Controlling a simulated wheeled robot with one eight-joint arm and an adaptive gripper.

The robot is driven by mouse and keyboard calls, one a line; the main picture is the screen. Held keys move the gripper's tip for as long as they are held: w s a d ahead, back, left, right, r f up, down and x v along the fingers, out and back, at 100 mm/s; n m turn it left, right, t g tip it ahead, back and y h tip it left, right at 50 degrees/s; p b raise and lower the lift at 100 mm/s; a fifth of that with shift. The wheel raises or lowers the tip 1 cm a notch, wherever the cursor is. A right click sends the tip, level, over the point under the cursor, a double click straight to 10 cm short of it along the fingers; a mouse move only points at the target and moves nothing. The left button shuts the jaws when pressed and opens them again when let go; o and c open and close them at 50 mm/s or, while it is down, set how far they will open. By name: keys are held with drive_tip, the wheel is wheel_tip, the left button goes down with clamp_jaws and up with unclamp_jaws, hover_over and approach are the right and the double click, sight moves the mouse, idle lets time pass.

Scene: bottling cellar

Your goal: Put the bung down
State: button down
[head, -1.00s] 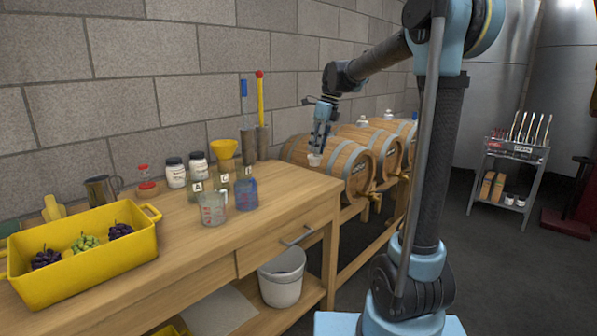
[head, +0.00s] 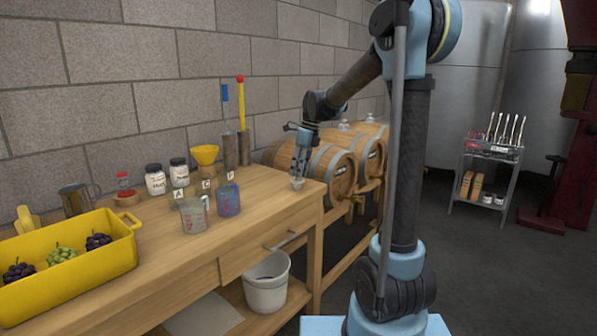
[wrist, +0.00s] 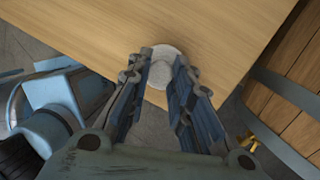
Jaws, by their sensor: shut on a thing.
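The bung is a pale, whitish round piece (wrist: 161,68) between the fingertips of my gripper (wrist: 163,80) in the wrist view. My gripper is shut on it. In the head view the bung (head: 297,183) is a small pale shape at the lower end of my gripper (head: 299,172), at the right end of the wooden workbench (head: 262,196). In the wrist view it lies over the bench top, close to the bench edge. I cannot tell whether it touches the wood.
Measuring jugs, a clear one (head: 194,215) and a blue one (head: 229,199), stand left of my gripper. Wooden barrels (head: 338,170) lie just beyond the bench end. A yellow crate of grapes (head: 100,268) sits at the far left. The bench top around my gripper is clear.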

drive_tip(key=c, duration=1.4)
unclamp_jaws()
drive_tip(key=v, duration=1.2)
drive_tip(key=s+d+f+n+t, duration=0.1)
drive_tip(key=s+d+f+n, duration=0.2)
drive_tip(key=s+d+n, duration=0.45)
drive_tip(key=s+d+f+n+h, duration=0.1)
drive_tip(key=s+d+f+n, duration=0.2)
drive_tip(key=s+f+n, duration=0.2)
drive_tip(key=s+d+f+n+t+h, duration=0.1)
drive_tip(key=s+d+f+n, duration=0.3)
drive_tip(key=s+f, duration=0.5)
drive_tip(key=s+d+f+n+t, duration=0.1)
drive_tip(key=s+d+f+n, duration=0.2)
drive_tip(key=s+f+n, duration=0.3)
drive_tip(key=shift+s+d+f+n+h, duration=0.15)
drive_tip(key=shift+s+f, duration=0.2)
drive_tip(key=shift+s, duration=0.55)
drive_tip(key=shift+s+d+f+h, duration=0.1)
drive_tip(key=shift+s+f, duration=0.3)
drive_tip(key=shift+s, duration=0.55)
drive_tip(key=shift+s+d+f+n+h, duration=0.15)
drive_tip(key=shift+s+f, duration=0.2)
drive_tip(key=shift+s, duration=0.55)
drive_tip(key=shift+a, duration=0.1)
